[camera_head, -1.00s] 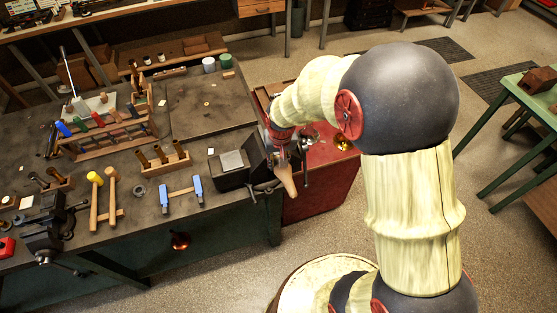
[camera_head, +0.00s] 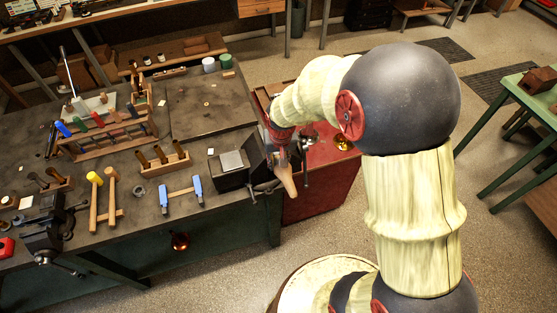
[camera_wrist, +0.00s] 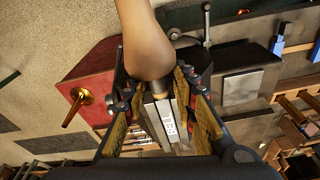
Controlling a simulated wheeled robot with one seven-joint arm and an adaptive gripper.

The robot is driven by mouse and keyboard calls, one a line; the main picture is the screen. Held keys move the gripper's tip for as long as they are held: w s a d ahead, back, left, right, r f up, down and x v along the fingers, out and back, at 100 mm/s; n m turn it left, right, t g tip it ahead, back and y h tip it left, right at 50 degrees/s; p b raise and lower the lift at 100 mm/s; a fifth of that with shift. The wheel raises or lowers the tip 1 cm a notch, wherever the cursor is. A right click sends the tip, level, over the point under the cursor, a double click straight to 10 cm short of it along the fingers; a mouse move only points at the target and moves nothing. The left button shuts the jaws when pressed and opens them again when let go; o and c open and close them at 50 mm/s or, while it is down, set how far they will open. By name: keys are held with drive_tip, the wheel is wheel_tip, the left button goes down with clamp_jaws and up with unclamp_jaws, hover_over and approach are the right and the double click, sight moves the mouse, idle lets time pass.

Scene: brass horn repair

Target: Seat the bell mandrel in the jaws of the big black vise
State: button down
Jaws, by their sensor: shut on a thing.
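The bell mandrel is a tan, rounded, tapering piece (camera_head: 288,181); it fills the upper middle of the wrist view (camera_wrist: 150,45). My gripper (camera_head: 280,152) is shut on the mandrel piece, with ridged finger pads on both sides in the wrist view (camera_wrist: 160,105). The big black vise (camera_head: 232,179) stands at the bench's right corner, just left of my gripper; it also shows in the wrist view (camera_wrist: 235,58). My gripper hides the far jaw area, so I cannot tell whether mandrel and jaws touch.
A smaller dark vise (camera_head: 45,235) stands at the bench's left front. A red cabinet (camera_head: 325,178) with brass parts stands right of the bench.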

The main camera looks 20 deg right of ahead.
drive_tip(key=shift+w, duration=0.1)
drive_tip(key=c, duration=1.3)
unclamp_jaws()
drive_tip(key=shift+c, duration=0.2)
drive_tip(key=shift+s+a+r, duration=0.1)
drive_tip(key=shift+s+r, duration=0.15)
drive_tip(key=shift+r, duration=1.05)
drive_tip(key=shift+s+d+r, duration=0.1)
drive_tip(key=shift+s+r, duration=0.2)
drive_tip(key=shift+r, duration=1)
drive_tip(key=shift+s+a+r, duration=0.1)
drive_tip(key=shift+s+r, duration=0.15)
drive_tip(key=shift+r, duration=1.05)
drive_tip(key=shift+n+g, duration=0.5)
drive_tip(key=s, duration=0.4)
drive_tip(key=shift+f, duration=0.4)
drive_tip(key=s+r+n+t+b, duration=0.1)
drive_tip(key=s+t+b, duration=0.3)
drive_tip(key=s+b, duration=1.2)
drive_tip(key=shift+s+r+t+b, duration=0.2)
drive_tip(key=shift+r+t+b, duration=0.1)
drive_tip(key=shift+r+b, duration=0.25)
